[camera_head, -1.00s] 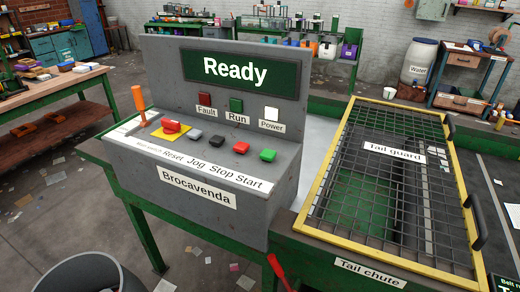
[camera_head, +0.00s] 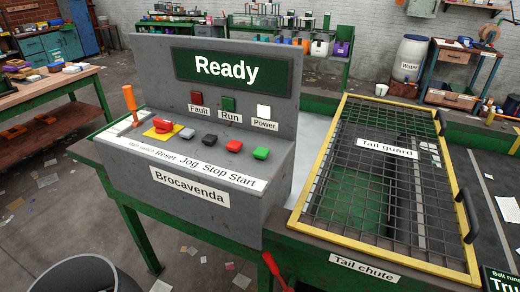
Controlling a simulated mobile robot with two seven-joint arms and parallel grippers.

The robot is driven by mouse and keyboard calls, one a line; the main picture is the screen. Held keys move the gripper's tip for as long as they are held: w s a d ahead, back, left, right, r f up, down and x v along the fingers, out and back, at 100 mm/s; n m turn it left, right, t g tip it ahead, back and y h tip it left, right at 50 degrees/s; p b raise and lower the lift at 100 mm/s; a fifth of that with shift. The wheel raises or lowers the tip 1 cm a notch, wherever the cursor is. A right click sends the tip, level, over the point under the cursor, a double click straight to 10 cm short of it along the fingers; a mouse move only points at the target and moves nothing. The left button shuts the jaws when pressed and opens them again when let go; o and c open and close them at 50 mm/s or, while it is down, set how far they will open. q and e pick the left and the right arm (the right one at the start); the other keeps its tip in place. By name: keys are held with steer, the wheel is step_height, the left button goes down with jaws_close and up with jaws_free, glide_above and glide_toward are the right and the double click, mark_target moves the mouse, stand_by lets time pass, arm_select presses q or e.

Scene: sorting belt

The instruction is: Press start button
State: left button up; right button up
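The green start button (camera_head: 261,153) is the rightmost on the sloped top of the grey control console (camera_head: 205,200) labelled Brocavenda. To its left are a red stop button (camera_head: 234,146), a black jog button (camera_head: 210,140) and a grey reset button (camera_head: 187,133). The console's display (camera_head: 228,71) reads Ready. The Power lamp (camera_head: 263,112) is lit white; the Fault (camera_head: 196,98) and Run (camera_head: 228,104) lamps look dark. Neither of my grippers is in view.
A yellow-framed mesh tail guard (camera_head: 375,180) lies right of the console, above the tail chute. A red handle (camera_head: 272,268) rises at the front. A bin (camera_head: 75,278) stands lower left.

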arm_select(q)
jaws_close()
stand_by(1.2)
